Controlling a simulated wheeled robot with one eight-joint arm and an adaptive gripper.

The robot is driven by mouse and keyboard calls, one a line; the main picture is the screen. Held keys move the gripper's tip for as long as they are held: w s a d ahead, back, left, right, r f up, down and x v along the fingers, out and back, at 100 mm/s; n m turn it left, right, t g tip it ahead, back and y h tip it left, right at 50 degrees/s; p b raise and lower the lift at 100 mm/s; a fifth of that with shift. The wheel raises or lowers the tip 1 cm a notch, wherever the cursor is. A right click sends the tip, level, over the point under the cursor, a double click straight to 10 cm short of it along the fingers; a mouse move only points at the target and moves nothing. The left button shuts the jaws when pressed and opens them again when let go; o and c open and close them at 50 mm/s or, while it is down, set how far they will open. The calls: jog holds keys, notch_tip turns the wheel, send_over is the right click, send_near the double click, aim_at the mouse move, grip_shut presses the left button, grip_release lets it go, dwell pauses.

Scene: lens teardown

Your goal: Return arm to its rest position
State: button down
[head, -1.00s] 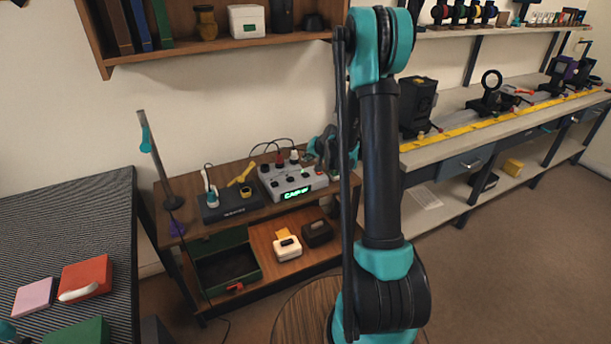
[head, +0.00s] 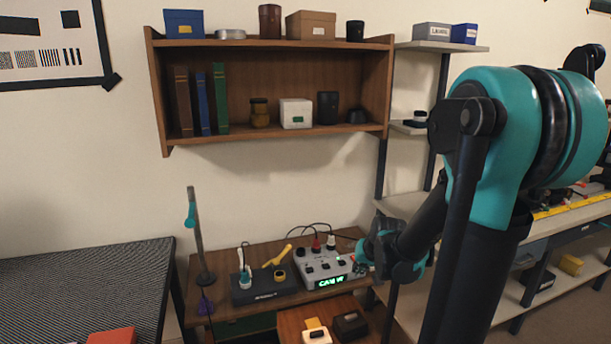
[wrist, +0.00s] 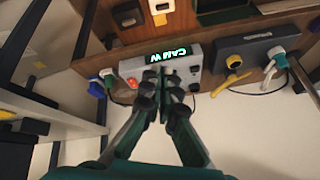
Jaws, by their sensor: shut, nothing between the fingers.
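My gripper (wrist: 163,98) is shut and empty in the wrist view, its fingertips together in front of the grey control box (wrist: 185,66) with the green lit display. The gap between fingertips and box cannot be judged. In the head view the same grey box (head: 322,267) stands on the wooden bench, with my teal and black arm reaching in from the right. The gripper end (head: 372,268) shows small beside the box's right side, and its fingers are hard to make out there.
A black station (head: 265,287) with a yellow tool stands left of the box, beside a thin lamp-like stand (head: 199,240). A wall shelf (head: 270,137) with books and jars hangs above. A long bench (head: 560,219) is at right. The wall between shelf and wooden bench is bare.

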jog(key=s+d+f+g+h, duration=0.1)
jog(key=s, duration=0.8)
jog(key=s+d+f+n, duration=0.1)
jog(key=s, duration=0.8)
jog(key=shift+d+f+n+g+h, duration=0.3)
jog(key=shift+d+g+h, duration=0.05)
jog(key=shift+g+h, duration=0.05)
jog(key=shift+w, duration=0.1)
dwell(0.7)
